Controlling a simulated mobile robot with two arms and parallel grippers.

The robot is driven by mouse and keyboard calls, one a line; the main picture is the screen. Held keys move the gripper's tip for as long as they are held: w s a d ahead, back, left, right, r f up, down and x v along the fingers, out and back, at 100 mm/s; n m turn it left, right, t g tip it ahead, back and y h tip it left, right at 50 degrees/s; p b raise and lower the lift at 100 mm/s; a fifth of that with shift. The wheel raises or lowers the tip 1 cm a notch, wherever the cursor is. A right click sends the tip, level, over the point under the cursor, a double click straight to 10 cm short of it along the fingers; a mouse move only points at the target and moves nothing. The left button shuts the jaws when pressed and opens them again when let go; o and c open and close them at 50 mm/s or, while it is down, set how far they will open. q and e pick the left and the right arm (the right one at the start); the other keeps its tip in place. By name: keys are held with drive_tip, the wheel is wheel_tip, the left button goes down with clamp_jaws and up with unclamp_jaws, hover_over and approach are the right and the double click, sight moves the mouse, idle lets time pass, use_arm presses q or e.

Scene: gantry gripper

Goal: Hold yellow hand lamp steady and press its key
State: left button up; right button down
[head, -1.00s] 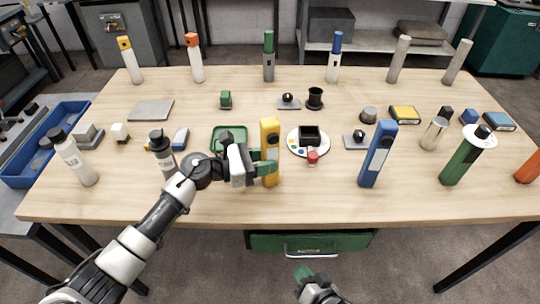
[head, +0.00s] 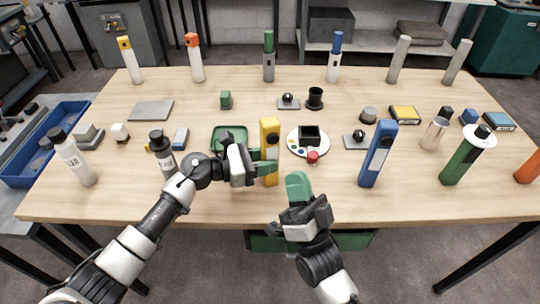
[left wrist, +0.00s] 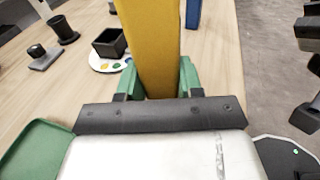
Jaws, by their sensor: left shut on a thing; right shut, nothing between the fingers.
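The yellow hand lamp (head: 270,140) stands upright near the front middle of the table, with a dark round spot on its upper front. My left gripper (head: 268,169) is shut on its lower part from the left. In the left wrist view the yellow lamp (left wrist: 151,40) fills the space between the green fingers. My right gripper (head: 298,186) is shut and empty, its green fingertips together at the table's front edge, to the right of and in front of the lamp, apart from it. I cannot make out the key clearly.
A blue hand lamp (head: 378,155) stands further right. A green tray (head: 215,139) is behind my left gripper. The front edge between the lamps is clear.

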drive_tip(key=w+a, duration=0.2)
drive_tip(key=w, duration=0.6)
drive_tip(key=shift+a, duration=0.25)
idle(1.8)
drive_tip(key=shift+w+a, duration=0.15)
drive_tip(key=shift+w, duration=0.25)
drive_tip(key=shift+s, duration=0.45)
drive_tip(key=s+d, duration=0.2)
drive_tip(key=s, duration=0.3)
drive_tip(key=shift+s, duration=0.4)
idle(0.3)
